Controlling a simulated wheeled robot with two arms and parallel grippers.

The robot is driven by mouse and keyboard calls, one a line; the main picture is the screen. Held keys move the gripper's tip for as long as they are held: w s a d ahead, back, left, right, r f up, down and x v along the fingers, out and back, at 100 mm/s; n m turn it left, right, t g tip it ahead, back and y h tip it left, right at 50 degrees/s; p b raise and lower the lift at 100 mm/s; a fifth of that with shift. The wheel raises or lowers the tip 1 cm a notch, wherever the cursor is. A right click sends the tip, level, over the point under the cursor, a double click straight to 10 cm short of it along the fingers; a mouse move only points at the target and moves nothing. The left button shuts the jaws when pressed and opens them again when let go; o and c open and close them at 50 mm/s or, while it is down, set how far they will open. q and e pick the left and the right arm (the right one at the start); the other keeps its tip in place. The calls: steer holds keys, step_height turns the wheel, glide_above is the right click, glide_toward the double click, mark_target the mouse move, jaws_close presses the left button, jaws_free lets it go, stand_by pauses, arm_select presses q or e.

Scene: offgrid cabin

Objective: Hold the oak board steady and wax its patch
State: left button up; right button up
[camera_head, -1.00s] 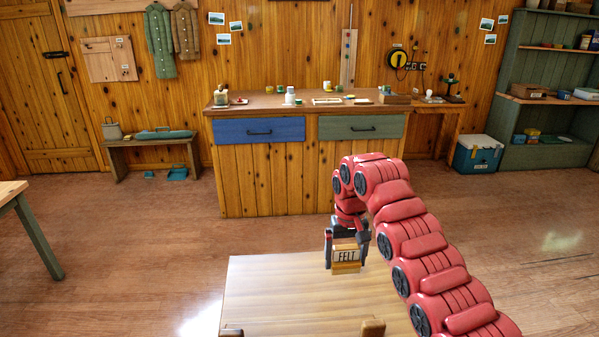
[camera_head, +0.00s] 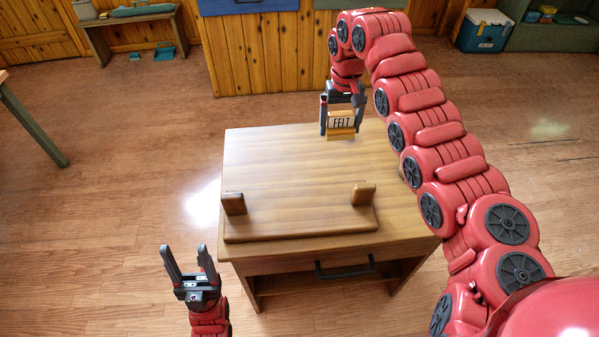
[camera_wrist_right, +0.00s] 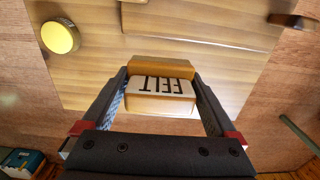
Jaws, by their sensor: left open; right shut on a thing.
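My right gripper (camera_head: 342,124) is shut on a wooden block labelled FELT (camera_head: 341,122). It holds the block over the far part of the wooden table (camera_head: 290,165); the block's label also shows in the right wrist view (camera_wrist_right: 160,86). A flat brown wooden piece (camera_head: 300,224) with two upright posts lies along the table's near side. I cannot tell whether it is the oak board, and no distinct patch shows. My left gripper (camera_head: 187,252) is open and empty, off the table's near left corner, short of the wooden piece.
A round yellow-topped tin (camera_wrist_right: 60,37) stands on the tabletop in the right wrist view; my right arm seems to hide it from the head. The table has a front drawer handle (camera_head: 345,270). A blue cooler (camera_head: 484,30) and a bench (camera_head: 125,19) stand far back.

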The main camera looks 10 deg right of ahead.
steer(key=shift+f, duration=0.1)
stand_by(0.3)
step_height(320, 180, down, 11)
steer(key=b, duration=1.1)
step_height(320, 180, up, 9)
steer(key=p, duration=0.4)
steer(key=shift+f, duration=0.1)
step_height(320, 180, up, 3)
steer(key=p, duration=0.6)
steer(key=shift+p, duration=0.65)
steer(key=shift+f, duration=0.3)
